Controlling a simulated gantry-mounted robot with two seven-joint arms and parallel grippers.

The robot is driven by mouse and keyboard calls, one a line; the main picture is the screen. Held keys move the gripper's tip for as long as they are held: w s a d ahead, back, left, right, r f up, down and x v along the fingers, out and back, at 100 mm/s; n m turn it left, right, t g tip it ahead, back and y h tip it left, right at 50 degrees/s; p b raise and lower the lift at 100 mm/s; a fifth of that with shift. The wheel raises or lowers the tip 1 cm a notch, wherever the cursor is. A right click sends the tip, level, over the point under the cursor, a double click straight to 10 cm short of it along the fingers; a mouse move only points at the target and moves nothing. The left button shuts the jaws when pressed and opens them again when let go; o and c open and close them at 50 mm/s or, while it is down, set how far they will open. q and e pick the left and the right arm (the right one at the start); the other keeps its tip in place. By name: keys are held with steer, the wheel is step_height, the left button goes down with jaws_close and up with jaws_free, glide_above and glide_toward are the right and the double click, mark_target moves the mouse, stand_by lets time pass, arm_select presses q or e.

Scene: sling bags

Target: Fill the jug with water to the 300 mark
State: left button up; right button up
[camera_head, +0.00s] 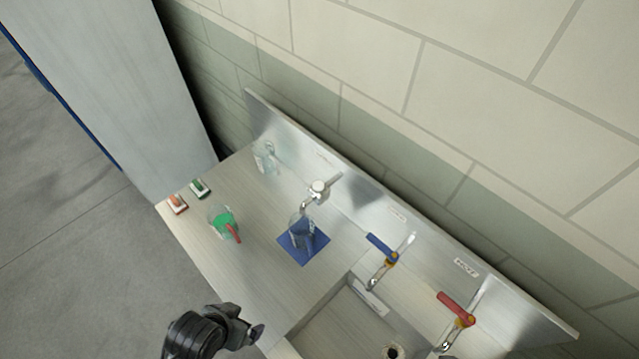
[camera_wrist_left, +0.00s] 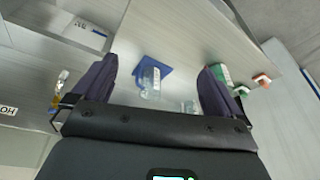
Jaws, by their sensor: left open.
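A clear jug (camera_head: 302,232) stands on a blue mat (camera_head: 311,256), under a metal spout (camera_head: 318,188). Its marks and any water in it are too small to make out. In the left wrist view a clear vessel (camera_wrist_left: 151,84) shows at the blue mat (camera_wrist_left: 143,66), between my finger outlines. My left gripper (camera_wrist_left: 158,75) is open and empty, apart from the jug. In the head view my left arm is at the bottom, left of the sink and in front of the mat. My right gripper is not in view.
A green vessel with a red handle (camera_head: 222,220) stands left of the mat. Another clear vessel (camera_head: 265,158) is near the back wall. Green (camera_head: 200,188) and red (camera_head: 177,204) blocks lie at the left edge. Blue-lever (camera_head: 382,247) and red-lever (camera_head: 457,308) taps stand by the sink (camera_head: 340,318).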

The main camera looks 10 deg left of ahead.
arm_select(q)
jaws_close()
stand_by(0.6)
stand_by(1.2)
